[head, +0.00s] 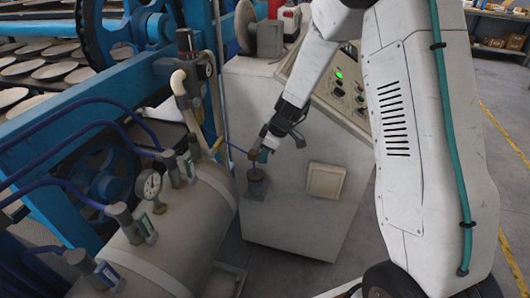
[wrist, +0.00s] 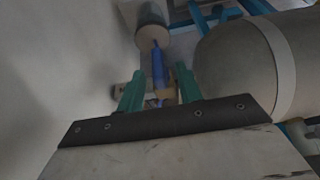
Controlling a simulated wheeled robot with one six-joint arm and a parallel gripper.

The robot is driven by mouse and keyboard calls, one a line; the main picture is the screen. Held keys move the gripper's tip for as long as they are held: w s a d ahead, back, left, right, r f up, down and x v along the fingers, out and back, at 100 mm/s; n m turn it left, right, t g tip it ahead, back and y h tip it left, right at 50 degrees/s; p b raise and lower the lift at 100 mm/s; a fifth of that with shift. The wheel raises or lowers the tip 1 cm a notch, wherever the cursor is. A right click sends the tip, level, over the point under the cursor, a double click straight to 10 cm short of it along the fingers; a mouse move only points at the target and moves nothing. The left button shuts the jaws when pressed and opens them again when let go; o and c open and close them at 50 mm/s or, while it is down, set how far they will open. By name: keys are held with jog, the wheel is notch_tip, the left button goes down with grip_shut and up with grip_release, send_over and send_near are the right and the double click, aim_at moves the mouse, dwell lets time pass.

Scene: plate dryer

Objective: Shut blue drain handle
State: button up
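In the wrist view, the blue drain handle (wrist: 158,68) is a slim blue bar running from near a grey-brown cylinder (wrist: 152,28) down between the fingers of my gripper (wrist: 160,88). The two green fingers stand apart, one on each side of the bar's lower end, with gaps visible. In the head view, my gripper (head: 258,154) is by the front of the pale control cabinet, just above a short dark cylinder (head: 257,183). A thin blue bar (head: 236,147) shows just left of my gripper; its right end is hidden at the fingers. I cannot tell whether the fingers touch it.
A beige tank (head: 185,230) with a gauge (head: 151,185) and blue hoses lies left of my gripper; it also shows at the right in the wrist view (wrist: 235,70). The pale cabinet (head: 290,215) stands close behind. Open floor (head: 480,150) lies at the right.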

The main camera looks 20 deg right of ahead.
grip_shut()
jog(key=shift+w+d+g+y, duration=0.1)
jog(key=shift+g+y, duration=0.3)
jog(key=shift+g, duration=0.3)
grip_release()
jog(key=shift+r, duration=0.1)
jog(key=w+v, duration=0.1)
jog(key=v, duration=0.6)
jog(key=shift+s+r, duration=0.3)
jog(key=shift+s, duration=0.25)
jog(key=shift+d, duration=0.1)
